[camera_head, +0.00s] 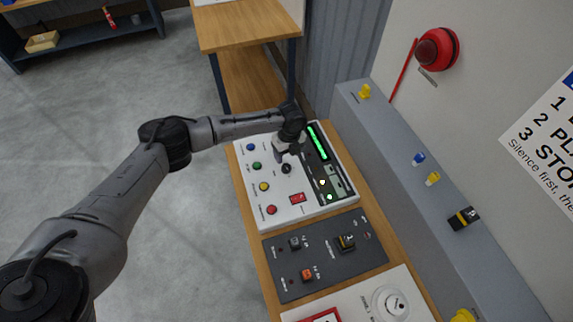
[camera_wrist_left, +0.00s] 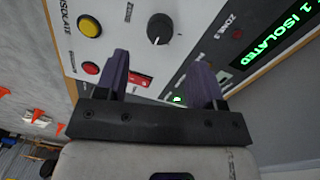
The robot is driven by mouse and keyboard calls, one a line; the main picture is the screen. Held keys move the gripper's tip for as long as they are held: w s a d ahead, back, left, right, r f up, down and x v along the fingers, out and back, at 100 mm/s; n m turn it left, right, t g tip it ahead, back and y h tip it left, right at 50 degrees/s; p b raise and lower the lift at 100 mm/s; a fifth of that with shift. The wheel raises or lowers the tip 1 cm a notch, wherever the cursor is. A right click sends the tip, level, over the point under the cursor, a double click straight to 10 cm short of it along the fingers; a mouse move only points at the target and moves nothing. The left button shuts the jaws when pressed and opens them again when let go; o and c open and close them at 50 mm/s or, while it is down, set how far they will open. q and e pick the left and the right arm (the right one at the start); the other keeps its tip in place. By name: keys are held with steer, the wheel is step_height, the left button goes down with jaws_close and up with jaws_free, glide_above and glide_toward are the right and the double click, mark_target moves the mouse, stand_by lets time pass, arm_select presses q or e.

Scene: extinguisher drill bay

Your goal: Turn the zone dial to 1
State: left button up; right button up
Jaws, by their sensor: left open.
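The zone dial (camera_head: 286,169) is a small black round knob on the white control panel (camera_head: 243,165). In the left wrist view the dial (camera_wrist_left: 159,28) stands ahead of the gap between my fingers, with a small white pointer mark on its lower edge. My left gripper (camera_head: 287,157) is over the panel just beyond the dial in the head view. Its two purple-grey fingers are spread, with nothing between them, and it also shows in the left wrist view (camera_wrist_left: 161,62). The dial's number marks are too small to read. My right gripper is not in view.
Coloured push buttons line the panel's left side, including a yellow one (camera_wrist_left: 90,26). A red rocker switch (camera_head: 297,198) sits near the dial. A green display (camera_wrist_left: 270,45) shows "1 ISOLATED". A dark panel (camera_head: 325,275) with more knobs adjoins. A grey ledge (camera_head: 430,205) borders the right.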

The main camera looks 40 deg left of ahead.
mark_target(286, 167)
arm_select(q)
step_height(286, 167, down, 6)
steer(key=shift+s, duration=0.15)
steer(key=shift+a+f, duration=0.1)
steer(key=shift+f, duration=0.4)
steer(key=c, duration=0.9)
